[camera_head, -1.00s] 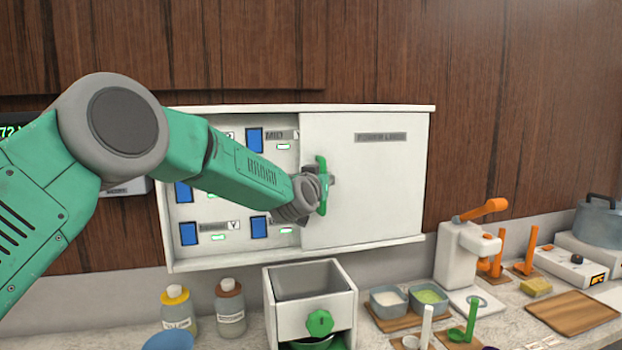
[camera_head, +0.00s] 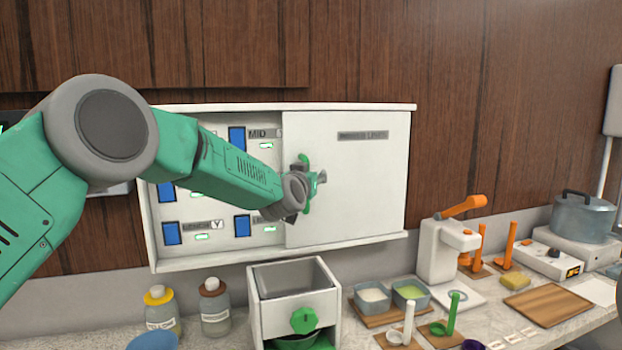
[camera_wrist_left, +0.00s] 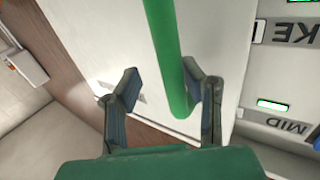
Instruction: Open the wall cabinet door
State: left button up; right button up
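The white wall cabinet (camera_head: 275,107) hangs on the wood wall. Its flat white door panel (camera_head: 365,185) covers the right part, and the left part stands open, showing blue blocks and labels. A green vertical bar handle (camera_head: 305,208) is near the panel's left edge. My left gripper (camera_head: 317,182) is at the handle and partly hides it. In the left wrist view, the green handle (camera_wrist_left: 168,55) runs between the two spread fingers of my left gripper (camera_wrist_left: 163,98). It is close to the right finger, with a gap to the left finger. My right gripper is not in view.
Below the cabinet, the counter holds two bottles (camera_head: 215,312), a white box with a green knob (camera_head: 303,320), small bowls (camera_head: 410,294), a white press with an orange lever (camera_head: 437,250), a wooden board (camera_head: 550,304) and a pot (camera_head: 583,218).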

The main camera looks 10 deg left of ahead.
pick_arm(q)
jog(key=shift+s+a, duration=0.25)
jog(key=shift+s, duration=0.2)
jog(key=s, duration=1.1)
